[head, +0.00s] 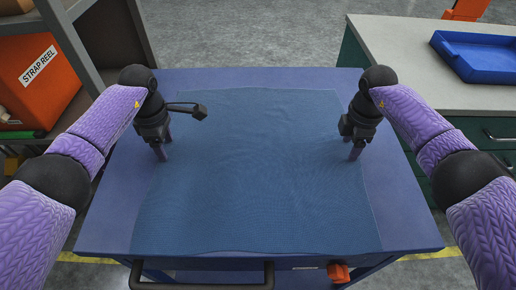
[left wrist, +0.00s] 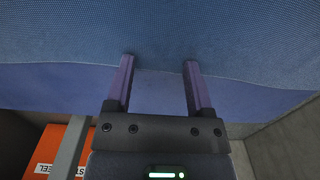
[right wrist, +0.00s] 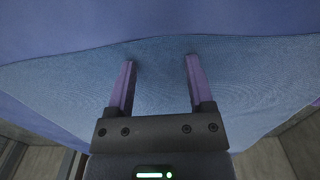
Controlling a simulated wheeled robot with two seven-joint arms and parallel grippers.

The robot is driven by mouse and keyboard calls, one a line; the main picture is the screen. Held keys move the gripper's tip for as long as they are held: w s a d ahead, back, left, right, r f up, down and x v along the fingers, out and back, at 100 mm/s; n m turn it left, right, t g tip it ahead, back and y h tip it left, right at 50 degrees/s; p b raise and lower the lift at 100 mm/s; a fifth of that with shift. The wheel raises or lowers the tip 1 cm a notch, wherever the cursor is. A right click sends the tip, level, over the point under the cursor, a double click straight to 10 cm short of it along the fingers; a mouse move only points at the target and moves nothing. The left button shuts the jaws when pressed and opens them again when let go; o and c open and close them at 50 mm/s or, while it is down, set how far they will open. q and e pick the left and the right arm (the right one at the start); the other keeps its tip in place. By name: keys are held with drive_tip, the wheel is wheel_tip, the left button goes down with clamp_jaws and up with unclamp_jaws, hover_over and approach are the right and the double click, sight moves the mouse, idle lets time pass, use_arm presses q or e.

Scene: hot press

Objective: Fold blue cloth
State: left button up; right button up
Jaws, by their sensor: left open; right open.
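A blue cloth (head: 255,175) lies spread nearly flat on a blue table (head: 400,215), covering most of its top, with slight ripples. My left gripper (head: 162,155) is open and empty, pointing down at the cloth's left side. In the left wrist view, its fingers (left wrist: 159,65) reach the edge between the cloth (left wrist: 160,30) and the bare table strip. My right gripper (head: 356,154) is open and empty at the cloth's right side. In the right wrist view, its fingers (right wrist: 160,62) are over the cloth (right wrist: 160,85). I cannot tell whether the fingertips touch it.
A shelf with an orange strap reel box (head: 38,75) stands at the left. A counter (head: 420,75) with a blue tray (head: 480,55) stands at the right. A dark handle (head: 200,284) and an orange part (head: 338,273) are at the table's front.

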use_arm(q)
drive_tip(key=shift+f, duration=0.25)
use_arm(e)
drive_tip(key=shift+f, duration=0.2)
use_arm(q)
drive_tip(key=shift+r, duration=0.1)
clamp_jaws()
use_arm(e)
clamp_jaws()
